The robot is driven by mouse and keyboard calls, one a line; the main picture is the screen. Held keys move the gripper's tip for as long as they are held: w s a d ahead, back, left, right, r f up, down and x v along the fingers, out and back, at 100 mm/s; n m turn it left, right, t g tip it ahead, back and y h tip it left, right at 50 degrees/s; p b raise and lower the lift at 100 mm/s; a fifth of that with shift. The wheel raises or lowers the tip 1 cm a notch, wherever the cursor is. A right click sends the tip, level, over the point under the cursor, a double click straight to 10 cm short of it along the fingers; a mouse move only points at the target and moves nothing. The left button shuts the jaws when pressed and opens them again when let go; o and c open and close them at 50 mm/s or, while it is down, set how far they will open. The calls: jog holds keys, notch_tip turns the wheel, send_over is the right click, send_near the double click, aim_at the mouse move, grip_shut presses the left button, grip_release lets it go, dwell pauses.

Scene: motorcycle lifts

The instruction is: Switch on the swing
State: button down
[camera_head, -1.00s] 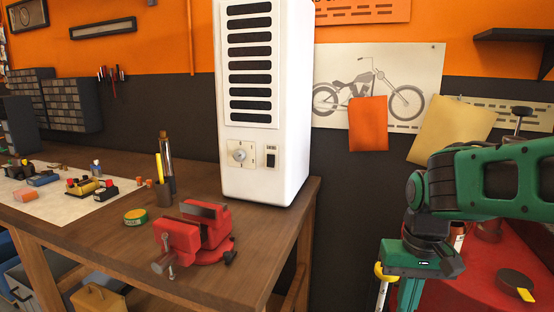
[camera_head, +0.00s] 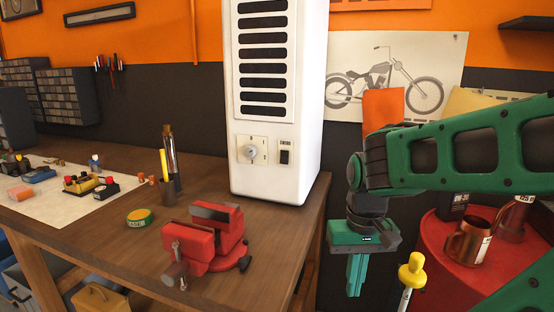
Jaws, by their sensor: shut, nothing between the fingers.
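A tall white slatted unit (camera_head: 309,110) stands on the right end of the wooden workbench. Low on its front are a round knob (camera_head: 250,151) on a square plate and, to its right, a small black rocker switch (camera_head: 285,157) under a label that seems to read "SWING". Which way the rocker is set is too small to tell. My gripper (camera_head: 355,292) is green, points down, and is shut and empty. It is right of the bench's right edge, lower in the picture than the switch and apart from the unit.
A red vise (camera_head: 213,235) sits on the bench in front of the unit. A pen cup (camera_head: 170,190) and a green tin (camera_head: 139,217) stand to the left. A yellow-topped tool (camera_head: 411,270) and a red drum-like surface with a copper mug (camera_head: 468,242) are at right.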

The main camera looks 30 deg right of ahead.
jog(key=w+d+r+n+t+h, duration=0.1)
jog(key=w+r+n+t, duration=0.6)
jog(key=w+r, duration=1.8)
jog(key=w+n, duration=0.1)
jog(key=n, duration=0.4)
jog(key=shift+w+d+r+n+h, duration=0.15)
jog(key=shift+w+n+h, duration=0.25)
